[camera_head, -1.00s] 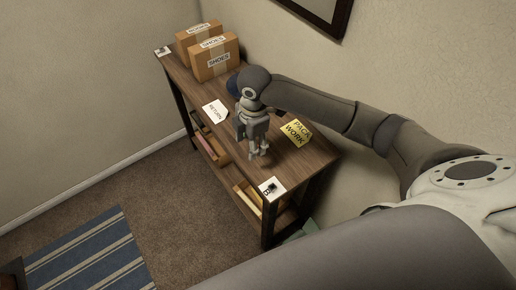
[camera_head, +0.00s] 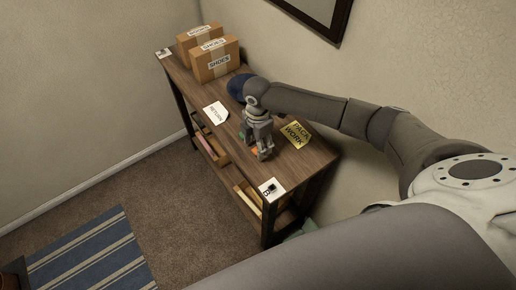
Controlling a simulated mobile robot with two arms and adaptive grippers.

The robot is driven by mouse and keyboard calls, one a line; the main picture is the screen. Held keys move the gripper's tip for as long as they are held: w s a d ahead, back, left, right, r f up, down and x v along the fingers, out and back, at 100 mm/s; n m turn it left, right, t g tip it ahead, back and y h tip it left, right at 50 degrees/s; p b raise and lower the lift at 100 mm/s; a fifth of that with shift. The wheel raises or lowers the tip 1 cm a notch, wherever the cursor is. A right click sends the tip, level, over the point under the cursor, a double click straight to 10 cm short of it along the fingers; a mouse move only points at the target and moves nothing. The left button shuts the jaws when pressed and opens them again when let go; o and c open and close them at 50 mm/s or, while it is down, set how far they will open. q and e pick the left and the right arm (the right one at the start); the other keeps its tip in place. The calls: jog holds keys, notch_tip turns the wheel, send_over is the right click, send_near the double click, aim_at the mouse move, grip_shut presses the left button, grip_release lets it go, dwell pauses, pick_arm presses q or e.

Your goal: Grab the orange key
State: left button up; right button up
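A small orange patch (camera_head: 254,150), which looks like the orange key, lies on the wooden shelf top (camera_head: 308,160) and is partly hidden by my gripper. My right gripper (camera_head: 265,154) points down, low over the shelf top, just right of the orange patch. The fingers are too small to tell whether they are open or shut, and I cannot tell whether they touch the orange thing. My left gripper is not in view.
A small green item (camera_head: 241,135) lies left of my gripper. A white RETURN card (camera_head: 215,113), a yellow PACK WORK note (camera_head: 295,134) and a white card with a black item (camera_head: 271,189) lie around it. SHOES boxes (camera_head: 213,66) stand at the far end. The wall is close behind.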

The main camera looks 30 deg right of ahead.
jog(key=shift+f, duration=1.3)
jog(key=c, duration=0.8)
jog(key=shift+c, duration=0.2)
jog(key=shift+r, duration=0.15)
